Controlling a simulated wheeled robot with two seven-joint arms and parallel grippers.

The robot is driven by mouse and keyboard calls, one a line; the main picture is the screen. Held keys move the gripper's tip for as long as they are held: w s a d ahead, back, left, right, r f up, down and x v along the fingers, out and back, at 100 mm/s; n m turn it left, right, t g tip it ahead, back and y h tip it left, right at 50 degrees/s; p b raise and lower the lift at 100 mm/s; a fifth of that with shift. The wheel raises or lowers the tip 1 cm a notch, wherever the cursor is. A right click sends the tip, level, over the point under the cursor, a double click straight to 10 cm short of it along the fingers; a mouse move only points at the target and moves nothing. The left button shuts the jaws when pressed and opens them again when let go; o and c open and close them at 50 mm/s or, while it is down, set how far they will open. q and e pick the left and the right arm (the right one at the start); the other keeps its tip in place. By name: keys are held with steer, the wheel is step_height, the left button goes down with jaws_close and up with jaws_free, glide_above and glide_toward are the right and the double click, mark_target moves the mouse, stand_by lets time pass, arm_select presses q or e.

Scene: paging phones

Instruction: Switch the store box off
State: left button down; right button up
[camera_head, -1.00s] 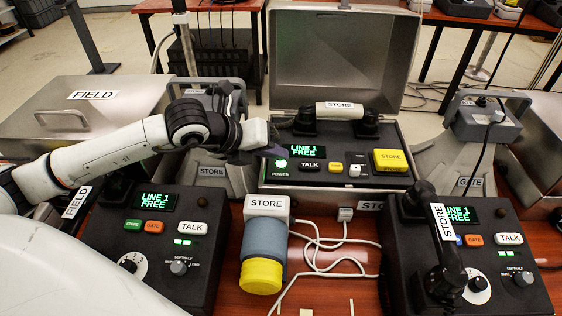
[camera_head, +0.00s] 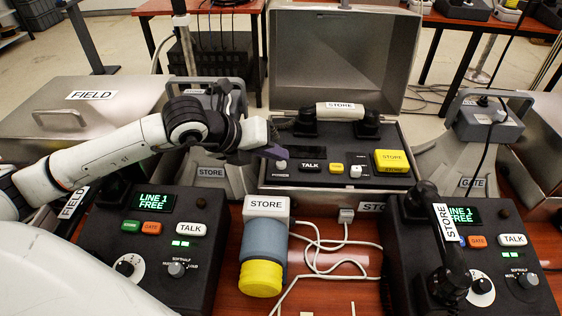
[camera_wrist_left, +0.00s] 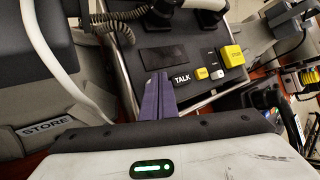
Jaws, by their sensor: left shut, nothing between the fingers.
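The store box (camera_head: 340,150) stands open at the back middle, its lid up and its STORE handset (camera_head: 340,112) lying across the top of the panel. Its screen is dark now, and the round power button (camera_head: 281,165) is white and unlit. My left gripper (camera_head: 272,152) is shut and empty, its purple fingers just above the power button at the panel's left edge. In the left wrist view the shut fingers (camera_wrist_left: 157,98) point at the panel beside the TALK key, and the dark screen (camera_wrist_left: 166,57) shows; the power button is hidden there. My right gripper is not in view.
A FIELD desk unit (camera_head: 155,240) with a lit screen stands at front left, and another desk unit (camera_head: 470,250) with a STORE handset at front right. A grey and yellow STORE cylinder (camera_head: 264,245) and white cables lie between them. Closed FIELD case (camera_head: 90,115) at left.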

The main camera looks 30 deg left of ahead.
arm_select(q)
steer(key=shift+r, duration=0.1)
steer(key=shift+r+p, duration=1.4)
steer(key=shift+r, duration=1.55)
